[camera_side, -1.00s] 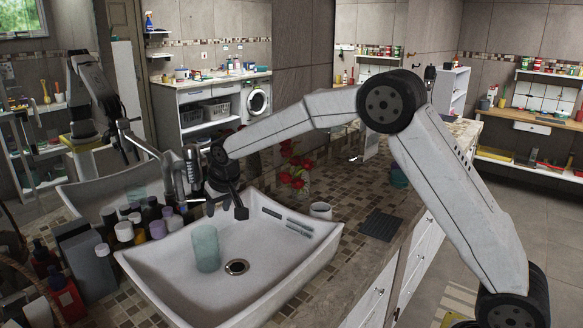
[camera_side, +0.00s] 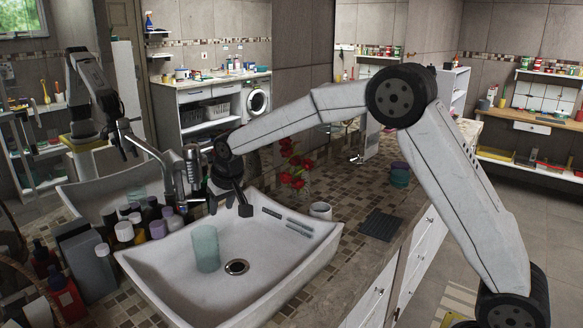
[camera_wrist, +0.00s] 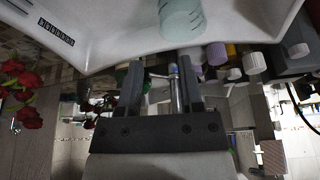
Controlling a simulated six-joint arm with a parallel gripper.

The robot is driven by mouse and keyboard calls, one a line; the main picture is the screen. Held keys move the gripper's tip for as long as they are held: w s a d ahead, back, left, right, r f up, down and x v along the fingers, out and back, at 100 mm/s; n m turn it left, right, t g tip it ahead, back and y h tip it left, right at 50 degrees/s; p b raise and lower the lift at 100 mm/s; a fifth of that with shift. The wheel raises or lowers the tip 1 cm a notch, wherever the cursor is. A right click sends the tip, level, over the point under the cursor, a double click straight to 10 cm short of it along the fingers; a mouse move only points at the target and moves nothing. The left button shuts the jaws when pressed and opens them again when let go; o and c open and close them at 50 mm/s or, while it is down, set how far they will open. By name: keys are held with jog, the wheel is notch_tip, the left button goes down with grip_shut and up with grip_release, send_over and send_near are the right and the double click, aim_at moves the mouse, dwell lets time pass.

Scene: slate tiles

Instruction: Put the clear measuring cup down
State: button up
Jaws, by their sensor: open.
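The clear measuring cup (camera_side: 206,249) stands upright on the floor of the white sink basin (camera_side: 285,262), just left of the drain. It is pale greenish and see-through. In the wrist view the cup (camera_wrist: 181,18) shows at the top edge, partly cut off, with dark markings on its side. My gripper (camera_side: 229,206) is over the back part of the basin, above and behind the cup and apart from it. In the wrist view my gripper (camera_wrist: 161,72) has its two fingers spread, with no object held between them.
A metal faucet (camera_side: 168,165) rises behind the basin, close to my gripper. Several bottles (camera_side: 140,225) crowd the counter at the left. A white mug (camera_side: 320,210), red flowers (camera_side: 291,165) and a dark ribbed mat (camera_side: 381,225) lie to the right.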

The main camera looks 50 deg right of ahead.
jog(key=s+d+f+g, duration=0.1)
jog(key=s+f, duration=0.3)
jog(key=s, duration=1)
jog(key=s+d+f+n, duration=0.1)
jog(key=s+f, duration=0.3)
jog(key=s, duration=1.1)
jog(key=shift+s+d+n+g+y, duration=0.3)
jog(key=shift+d+g, duration=0.05)
jog(key=shift+g, duration=0.05)
